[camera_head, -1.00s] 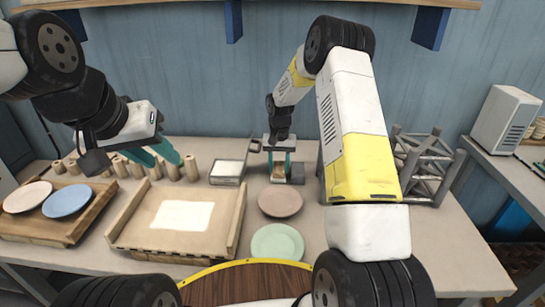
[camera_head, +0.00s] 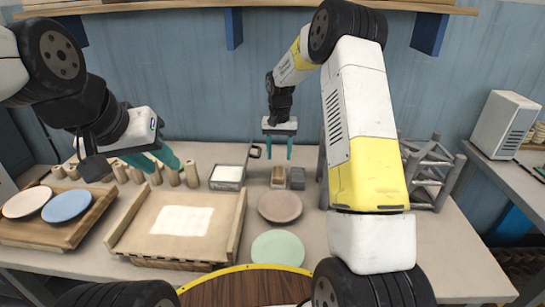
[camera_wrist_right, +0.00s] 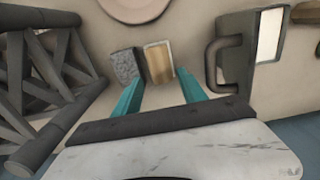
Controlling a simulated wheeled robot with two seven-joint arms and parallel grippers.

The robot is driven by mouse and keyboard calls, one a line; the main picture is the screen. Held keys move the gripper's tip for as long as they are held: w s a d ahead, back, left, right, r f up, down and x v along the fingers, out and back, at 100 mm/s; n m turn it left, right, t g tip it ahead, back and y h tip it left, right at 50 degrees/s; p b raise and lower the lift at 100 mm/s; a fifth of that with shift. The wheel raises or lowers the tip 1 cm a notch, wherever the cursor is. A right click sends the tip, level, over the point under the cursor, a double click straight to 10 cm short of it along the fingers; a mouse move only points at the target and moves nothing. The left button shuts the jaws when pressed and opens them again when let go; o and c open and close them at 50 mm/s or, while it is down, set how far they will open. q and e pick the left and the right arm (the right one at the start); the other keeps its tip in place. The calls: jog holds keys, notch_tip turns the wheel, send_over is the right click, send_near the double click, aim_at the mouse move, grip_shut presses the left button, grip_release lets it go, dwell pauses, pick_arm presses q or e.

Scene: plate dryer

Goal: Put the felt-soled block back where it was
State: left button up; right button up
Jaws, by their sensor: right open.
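Two small blocks stand side by side on the table behind the pink plate: a brown wooden-topped block (camera_head: 278,176) and a dark grey block (camera_head: 297,178). In the right wrist view they are the wooden-topped block (camera_wrist_right: 158,63) and the speckled grey block (camera_wrist_right: 124,66). Their undersides are hidden, so I cannot tell which has a felt sole. My right gripper (camera_head: 278,154) is open and empty above the wooden-topped block; its fingertips show on either side of that block in the wrist view (camera_wrist_right: 159,80). My left gripper (camera_head: 153,160) is open and empty above the wooden pegs.
A pink plate (camera_head: 280,206) and a green plate (camera_head: 277,249) lie in front of the blocks. A metal box (camera_head: 227,174) with a handle stands left, a grey tubular rack (camera_head: 430,172) right. A wooden tray (camera_head: 180,220) and several pegs (camera_head: 191,173) lie further left.

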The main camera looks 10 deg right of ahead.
jog(key=s+d+r+n+t+y, duration=0.1)
jog(key=s+r+t, duration=0.1)
jog(key=s+r, duration=0.7)
jog(key=s+r+t, duration=0.1)
jog(key=s+r, duration=0.5)
jog(key=r, duration=0.6)
jog(key=s+r+n+t+y, duration=0.1)
jog(key=s+t, duration=0.2)
jog(key=s, duration=1.5)
jog(key=shift+s+a+n, duration=0.15)
jog(key=shift+s+n, duration=0.25)
